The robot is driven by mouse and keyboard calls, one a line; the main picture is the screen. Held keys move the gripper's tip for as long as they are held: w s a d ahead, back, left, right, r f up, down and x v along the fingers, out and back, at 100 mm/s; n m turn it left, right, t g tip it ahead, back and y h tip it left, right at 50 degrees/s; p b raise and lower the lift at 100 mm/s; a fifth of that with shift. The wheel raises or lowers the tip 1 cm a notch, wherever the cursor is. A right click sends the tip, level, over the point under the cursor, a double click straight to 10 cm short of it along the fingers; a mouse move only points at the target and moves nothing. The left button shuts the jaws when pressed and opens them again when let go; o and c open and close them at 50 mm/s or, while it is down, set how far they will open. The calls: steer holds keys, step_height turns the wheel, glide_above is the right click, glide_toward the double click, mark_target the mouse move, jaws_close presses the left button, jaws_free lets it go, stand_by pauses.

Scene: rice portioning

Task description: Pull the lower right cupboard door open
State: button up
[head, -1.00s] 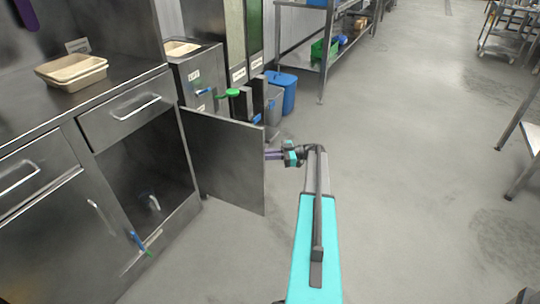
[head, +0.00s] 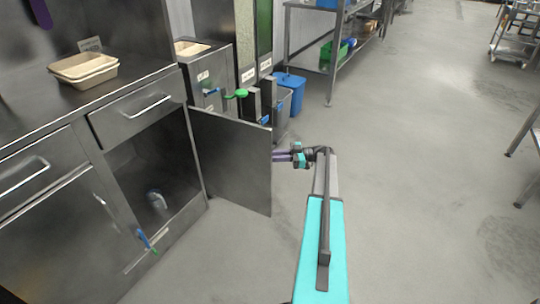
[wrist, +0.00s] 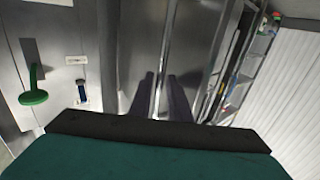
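The lower right cupboard door (head: 232,165) is a plain grey metal panel in the head view. It stands swung out from its cupboard (head: 150,175), whose dark inside shows. My gripper (head: 277,156) is at the door's free edge, on the right, with its purple fingers pointing left at it. In the wrist view the two fingers of my gripper (wrist: 161,78) stand apart with a gap between them. A metal surface with a vertical edge lies beyond the fingertips. Whether they touch the door cannot be told.
A drawer (head: 137,115) sits above the opening, and a closed cupboard door (head: 65,240) is left of it. Beige trays (head: 84,72) stand on the counter. Bins, including a blue bin (head: 291,92), stand behind the door. The floor (head: 420,160) to the right is clear.

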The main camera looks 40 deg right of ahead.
steer(key=b+v, duration=0.5)
steer(key=v, duration=0.7)
steer(key=shift+d, duration=0.35)
steer(key=shift+s, duration=0.1)
